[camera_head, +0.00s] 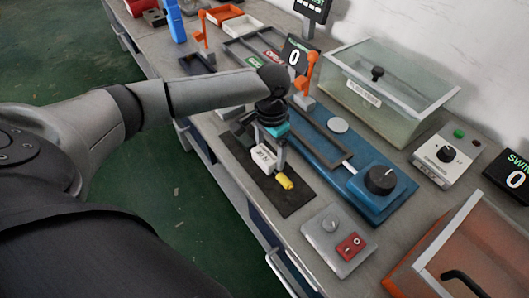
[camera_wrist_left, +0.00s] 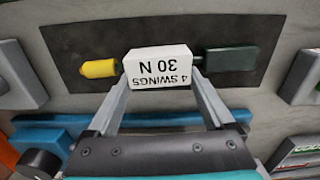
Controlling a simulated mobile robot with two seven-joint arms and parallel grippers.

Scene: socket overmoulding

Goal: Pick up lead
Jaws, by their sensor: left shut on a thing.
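The lead lies along a dark mat (camera_head: 300,205). It has a yellow end (camera_head: 285,181), a white block (camera_head: 264,157) marked "4 SWINGS 30 N" and a dark green end (camera_wrist_left: 231,58). The left wrist view shows the yellow end (camera_wrist_left: 99,69) and the white block (camera_wrist_left: 157,65) more closely. My left gripper (camera_head: 272,148) is at the mat from above, its two fingers reaching to either side of the white block, shut on the lead. In the head view the gripper hides the dark green end. I cannot tell whether the lead is clear of the mat. My right gripper does not show.
A blue fixture with a black knob (camera_head: 380,180) stands right of the mat. A glass box (camera_head: 385,85) is behind it. A grey box with a red switch (camera_head: 338,240) and an orange-edged bin (camera_head: 440,250) are nearer. An orange lever (camera_head: 307,75) stands close to my gripper.

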